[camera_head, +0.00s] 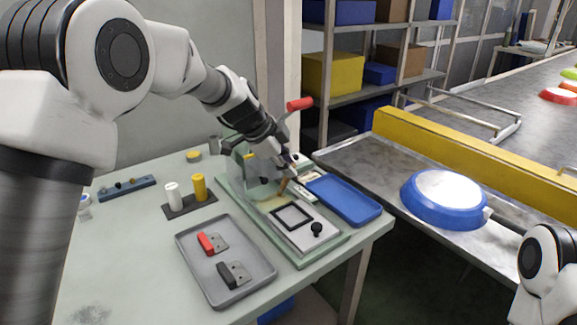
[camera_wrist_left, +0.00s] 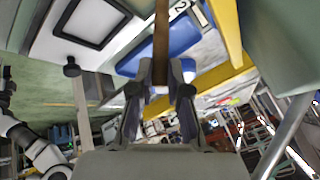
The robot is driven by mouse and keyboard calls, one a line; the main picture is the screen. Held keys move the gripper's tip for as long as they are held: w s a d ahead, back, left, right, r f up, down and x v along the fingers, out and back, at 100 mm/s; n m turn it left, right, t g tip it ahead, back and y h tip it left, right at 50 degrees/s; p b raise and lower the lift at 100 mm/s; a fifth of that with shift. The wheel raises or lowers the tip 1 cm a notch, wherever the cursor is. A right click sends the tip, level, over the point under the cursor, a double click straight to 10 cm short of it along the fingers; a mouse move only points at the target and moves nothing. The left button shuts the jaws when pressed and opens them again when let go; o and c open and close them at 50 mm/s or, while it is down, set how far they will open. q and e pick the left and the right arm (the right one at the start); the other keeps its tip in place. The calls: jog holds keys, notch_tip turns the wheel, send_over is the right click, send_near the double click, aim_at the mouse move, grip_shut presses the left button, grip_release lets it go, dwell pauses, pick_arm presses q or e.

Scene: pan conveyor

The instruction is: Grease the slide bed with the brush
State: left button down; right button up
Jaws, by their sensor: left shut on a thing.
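My left gripper (camera_head: 288,173) is over the press fixture in the head view. It is shut on the brown handle of the brush (camera_head: 283,186), which also shows between the fingers in the left wrist view (camera_wrist_left: 161,40). The brush points down towards the slide bed (camera_head: 268,202), a pale yellowish strip behind the sliding plate. I cannot tell whether the bristles touch it. The sliding plate (camera_head: 311,232) carries a black square frame (camera_head: 291,216) and a black knob (camera_head: 317,229). My right gripper is not in view; only part of its arm shows at lower right.
A blue tray (camera_head: 345,200) lies right of the fixture. A grey tray (camera_head: 226,284) holds a red-handled and a black-handled piece. White and yellow cylinders (camera_head: 199,187) stand on a dark base. A red-handled lever (camera_head: 299,104) rises behind. A blue pan (camera_head: 445,199) lies on the conveyor.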

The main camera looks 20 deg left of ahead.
pick_arm(q)
jog(key=shift+s+a+b, duration=0.65)
jog(key=shift+s+b, duration=0.2)
jog(key=shift+b, duration=0.5)
dwell(0.9)
jog(key=shift+w+d+f+p, duration=0.1)
jog(key=shift+w+d+p, duration=0.05)
jog(key=shift+w+d, duration=0.4)
jog(key=shift+w+d+p, duration=0.15)
jog(key=shift+w+d, duration=0.2)
jog(key=shift+w, duration=0.3)
